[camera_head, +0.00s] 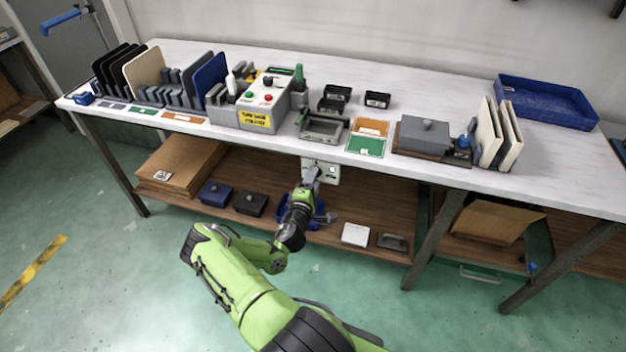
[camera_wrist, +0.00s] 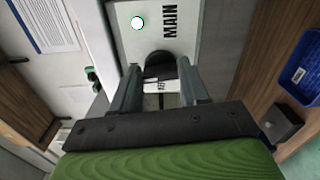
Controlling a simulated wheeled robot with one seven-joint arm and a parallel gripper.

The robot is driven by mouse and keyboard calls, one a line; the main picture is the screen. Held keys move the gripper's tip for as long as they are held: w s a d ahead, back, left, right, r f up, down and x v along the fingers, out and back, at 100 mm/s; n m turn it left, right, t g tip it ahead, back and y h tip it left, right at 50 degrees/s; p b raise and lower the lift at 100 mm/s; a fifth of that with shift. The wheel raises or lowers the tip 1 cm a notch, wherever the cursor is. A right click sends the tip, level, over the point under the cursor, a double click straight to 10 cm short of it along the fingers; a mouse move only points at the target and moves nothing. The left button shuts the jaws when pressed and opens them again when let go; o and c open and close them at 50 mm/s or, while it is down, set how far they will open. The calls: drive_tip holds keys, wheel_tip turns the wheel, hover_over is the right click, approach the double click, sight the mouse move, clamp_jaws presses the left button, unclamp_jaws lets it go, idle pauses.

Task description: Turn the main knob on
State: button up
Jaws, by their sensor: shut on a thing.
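The main panel (camera_head: 327,171) is a pale grey box under the front edge of the workbench. The dark main knob (camera_wrist: 158,57) sits below the lamp, between my fingers. My gripper (camera_wrist: 159,72) is shut on the knob, one finger on each side. The fingers hide part of the knob, and I cannot tell its exact turn angle. In the head view my gripper (camera_head: 313,175) reaches the panel from the front.
The workbench top (camera_head: 225,142) overhangs the panel. A control box (camera_head: 262,107) with buttons stands on it. The lower shelf (camera_head: 375,205) holds a blue box (camera_head: 215,193), a black box (camera_head: 250,203) and a white box (camera_head: 355,234). The floor in front is clear.

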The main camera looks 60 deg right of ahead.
drive_tip(key=shift+f+m, duration=0.1)
drive_tip(key=shift+m, duration=0.5)
drive_tip(key=o, duration=1.1)
drive_tip(key=shift+c, duration=0.2)
drive_tip(key=s+a+p, duration=0.2)
drive_tip(key=a+p, duration=0.2)
drive_tip(key=a, duration=1.1)
drive_tip(key=shift+s+a, duration=0.25)
drive_tip(key=shift+a, duration=0.05)
